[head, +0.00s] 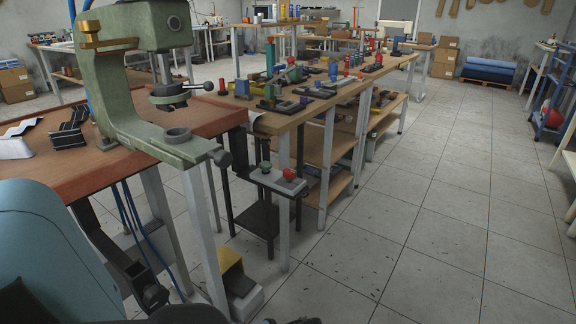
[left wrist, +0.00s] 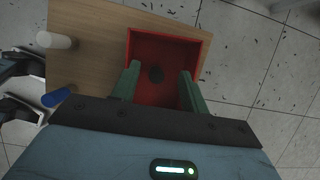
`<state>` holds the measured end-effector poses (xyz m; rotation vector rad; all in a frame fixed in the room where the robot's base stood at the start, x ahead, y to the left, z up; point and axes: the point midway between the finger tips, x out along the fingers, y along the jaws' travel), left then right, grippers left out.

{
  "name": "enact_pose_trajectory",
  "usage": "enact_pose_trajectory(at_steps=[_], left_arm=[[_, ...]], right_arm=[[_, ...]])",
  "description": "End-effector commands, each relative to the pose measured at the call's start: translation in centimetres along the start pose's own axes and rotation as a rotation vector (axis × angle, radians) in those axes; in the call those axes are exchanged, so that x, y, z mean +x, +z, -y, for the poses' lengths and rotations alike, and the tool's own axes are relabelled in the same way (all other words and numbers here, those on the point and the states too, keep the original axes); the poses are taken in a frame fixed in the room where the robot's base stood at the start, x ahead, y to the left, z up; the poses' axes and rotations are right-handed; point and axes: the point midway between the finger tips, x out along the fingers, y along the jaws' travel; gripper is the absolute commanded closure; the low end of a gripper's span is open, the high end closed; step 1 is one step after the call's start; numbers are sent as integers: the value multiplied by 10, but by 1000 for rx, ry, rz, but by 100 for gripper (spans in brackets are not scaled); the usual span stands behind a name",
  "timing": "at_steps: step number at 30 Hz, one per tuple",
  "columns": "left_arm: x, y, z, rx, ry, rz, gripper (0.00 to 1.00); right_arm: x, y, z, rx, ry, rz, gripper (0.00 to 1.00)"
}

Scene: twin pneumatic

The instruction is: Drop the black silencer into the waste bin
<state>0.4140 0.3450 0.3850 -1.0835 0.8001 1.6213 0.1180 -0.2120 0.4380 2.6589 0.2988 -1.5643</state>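In the left wrist view my left gripper (left wrist: 158,80) is open, with its two green fingers apart over a red open-topped box (left wrist: 168,42). Nothing is visibly pinched between the fingers. I cannot make out a waste bin for certain in either view. My right gripper is in neither view.
The red box is by the edge of a wooden surface (left wrist: 85,70), near a white cylinder (left wrist: 55,40) and a blue cylinder (left wrist: 55,98). In the head view a green press (head: 120,90) stands on the left bench. A workbench (head: 290,120) holds many small parts. The floor (head: 460,220) at right is clear.

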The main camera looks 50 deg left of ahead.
Motion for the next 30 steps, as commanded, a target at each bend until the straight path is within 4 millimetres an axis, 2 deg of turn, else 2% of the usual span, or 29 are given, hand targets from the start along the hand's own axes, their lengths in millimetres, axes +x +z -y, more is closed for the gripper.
enact_pose_trajectory(at_steps=[9, 21, 25, 30], left_arm=[[-4, 0, 0, 0, 0, 0, 56], [-63, 0, 1, -1, -3, -2, 56], [-74, 0, 0, 0, -2, -1, 56], [-78, 0, 0, 0, 0, 0, 56]], right_arm=[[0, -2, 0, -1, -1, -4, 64], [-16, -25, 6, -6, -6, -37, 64], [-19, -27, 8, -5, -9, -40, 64], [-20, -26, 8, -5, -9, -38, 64]])
